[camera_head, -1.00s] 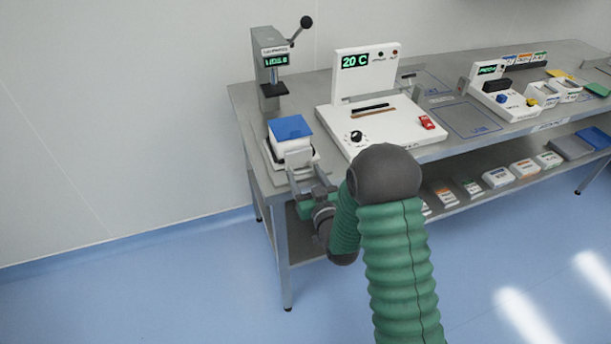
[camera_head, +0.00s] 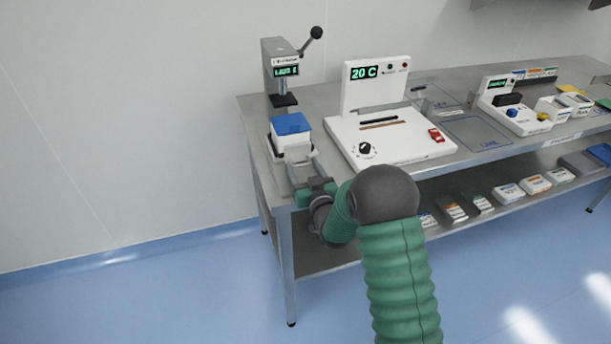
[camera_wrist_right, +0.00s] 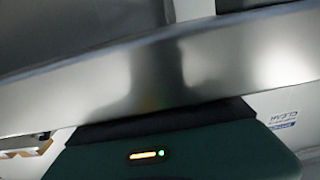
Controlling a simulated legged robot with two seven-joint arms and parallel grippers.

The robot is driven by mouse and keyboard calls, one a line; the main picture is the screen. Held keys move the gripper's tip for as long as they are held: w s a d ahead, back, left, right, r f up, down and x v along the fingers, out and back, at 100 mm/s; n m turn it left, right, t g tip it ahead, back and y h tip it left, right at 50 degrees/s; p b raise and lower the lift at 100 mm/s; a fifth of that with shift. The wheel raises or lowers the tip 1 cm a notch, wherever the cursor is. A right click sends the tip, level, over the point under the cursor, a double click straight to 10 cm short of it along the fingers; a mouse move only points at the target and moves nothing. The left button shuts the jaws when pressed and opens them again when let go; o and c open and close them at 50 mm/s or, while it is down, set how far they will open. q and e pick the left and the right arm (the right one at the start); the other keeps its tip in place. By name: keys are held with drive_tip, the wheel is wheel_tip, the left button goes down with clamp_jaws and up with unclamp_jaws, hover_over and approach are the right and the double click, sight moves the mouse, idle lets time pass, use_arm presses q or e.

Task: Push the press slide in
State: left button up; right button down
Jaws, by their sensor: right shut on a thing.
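The grey press (camera_head: 283,75) with a black-knobbed lever and a small green display stands at the table's far left corner. A white block with a blue top (camera_head: 291,130) sits on the press slide (camera_head: 277,157), in front of the press and close to its black ram. My right gripper (camera_head: 303,167) reaches over the table's front edge and is shut at the near end of the slide; its exact hold is too small to make out. The right wrist view shows mostly a blurred metal edge and the green gripper body (camera_wrist_right: 170,155). My left gripper is not in view.
A white heater unit (camera_head: 390,145) reading 20 C stands right of the slide. Further right is another white device (camera_head: 510,115) with small bins. Boxes lie on the lower shelf (camera_head: 420,247). The table's front edge passes close under my right arm.

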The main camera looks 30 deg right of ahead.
drive_tip(key=shift+d, duration=0.15)
drive_tip(key=c, duration=0.8)
unclamp_jaws()
drive_tip(key=shift+o, duration=0.6)
drive_tip(key=shift+s, duration=0.1)
drive_tip(key=p+v, duration=0.5)
drive_tip(key=v, duration=1.1)
drive_tip(key=shift+s, duration=0.35)
